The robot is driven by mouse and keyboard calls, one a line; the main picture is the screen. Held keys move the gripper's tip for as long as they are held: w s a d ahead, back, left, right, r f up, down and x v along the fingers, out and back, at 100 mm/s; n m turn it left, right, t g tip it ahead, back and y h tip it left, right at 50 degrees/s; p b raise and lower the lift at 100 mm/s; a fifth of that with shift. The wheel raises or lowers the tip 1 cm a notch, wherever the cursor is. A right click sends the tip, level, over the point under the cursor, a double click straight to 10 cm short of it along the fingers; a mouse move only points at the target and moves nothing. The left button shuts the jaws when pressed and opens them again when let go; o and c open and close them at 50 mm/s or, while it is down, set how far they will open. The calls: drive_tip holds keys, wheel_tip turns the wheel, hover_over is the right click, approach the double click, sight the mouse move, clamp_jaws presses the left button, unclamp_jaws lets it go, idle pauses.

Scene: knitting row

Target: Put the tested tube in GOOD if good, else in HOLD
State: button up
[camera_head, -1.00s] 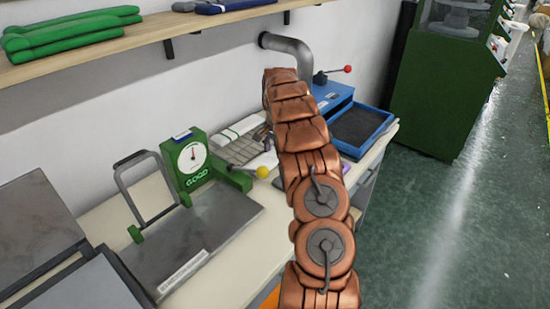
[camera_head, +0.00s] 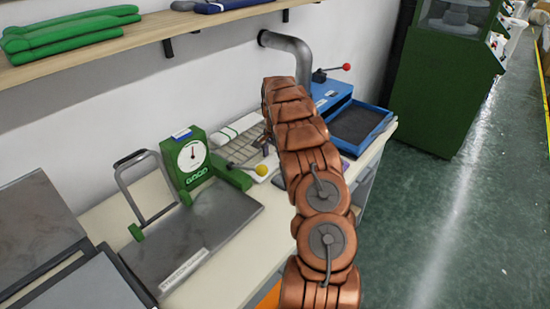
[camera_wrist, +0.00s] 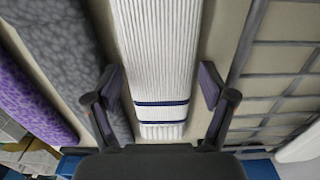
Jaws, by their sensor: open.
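A white ribbed knit tube (camera_wrist: 155,60) with navy bands near its lower end lies flat in the wrist view. My gripper (camera_wrist: 160,85) is open, with one finger on each side of the tube and no contact that I can make out. In the head view my arm hides most of the gripper. The green tester (camera_head: 192,160) has a white dial and the word GOOD on its front. No tube shows on its grey metal plate (camera_head: 200,225). I cannot make out a HOLD marking.
Left of the tube lie a grey knit piece (camera_wrist: 55,45) and a purple one (camera_wrist: 30,100); a wire grid (camera_wrist: 275,85) is at right. A blue machine with a tray (camera_head: 360,125) stands behind my arm. A shelf (camera_head: 150,32) holds folded knits.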

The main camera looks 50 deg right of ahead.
sight(275, 159)
wheel_tip(275, 159, up, 12)
drive_tip(key=b, duration=0.3)
drive_tip(key=shift+b, duration=0.35)
drive_tip(key=shift+r, duration=0.15)
